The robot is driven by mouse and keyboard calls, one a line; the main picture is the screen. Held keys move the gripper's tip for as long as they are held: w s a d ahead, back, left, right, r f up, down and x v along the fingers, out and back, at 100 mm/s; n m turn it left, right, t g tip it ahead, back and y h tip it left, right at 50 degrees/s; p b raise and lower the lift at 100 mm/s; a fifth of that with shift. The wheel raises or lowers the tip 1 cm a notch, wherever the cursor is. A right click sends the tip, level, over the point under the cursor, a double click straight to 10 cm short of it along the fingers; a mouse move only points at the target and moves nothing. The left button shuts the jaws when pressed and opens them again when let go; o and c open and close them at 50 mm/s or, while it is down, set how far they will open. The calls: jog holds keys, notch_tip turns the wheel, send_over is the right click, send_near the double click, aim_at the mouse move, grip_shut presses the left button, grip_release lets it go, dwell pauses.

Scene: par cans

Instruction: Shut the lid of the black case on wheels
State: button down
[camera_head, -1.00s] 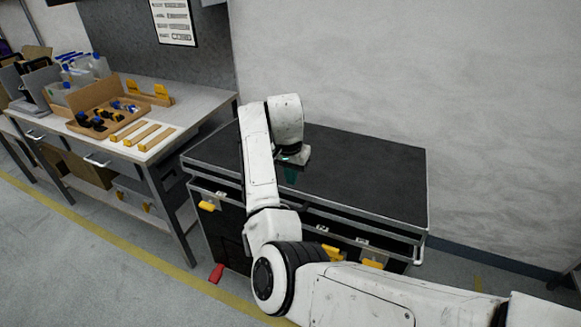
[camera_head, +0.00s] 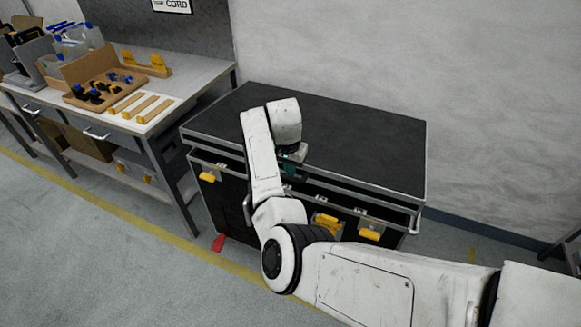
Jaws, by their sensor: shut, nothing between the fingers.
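The black case (camera_head: 222,197) with metal edges stands against the wall in the middle of the head view. Its black lid (camera_head: 360,140) lies down flat over the body. Two metal rims run along the front with a dark band between them; I cannot tell whether the lid is fully seated. My arm hides part of the case's front.
A workbench (camera_head: 190,75) stands close on the left, with a cardboard tray (camera_head: 75,98) of small parts and several yellow-ended strips. A red piece (camera_head: 218,242) is low by the case's left front. Floor in front is clear, with a yellow line (camera_head: 150,210).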

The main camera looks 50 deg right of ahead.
notch_tip(320, 180, down, 8)
jog(key=s+a+h+b, duration=0.1)
jog(key=b, duration=0.2)
jog(key=shift+a+f+t+h+b, duration=0.15)
jog(key=shift+a+t+h+b, duration=0.15)
jog(key=shift+b, duration=0.05)
jog(key=r+p, duration=0.1)
jog(key=r, duration=0.1)
jog(key=r+p, duration=0.2)
jog(key=d+r+p, duration=0.1)
jog(key=r, duration=0.1)
jog(key=shift+w+r, duration=0.15)
jog(key=shift+w, duration=0.2)
jog(key=w+v, duration=0.1)
jog(key=v, duration=0.8)
jog(key=shift+s+r, duration=0.2)
jog(key=shift+s, duration=0.25)
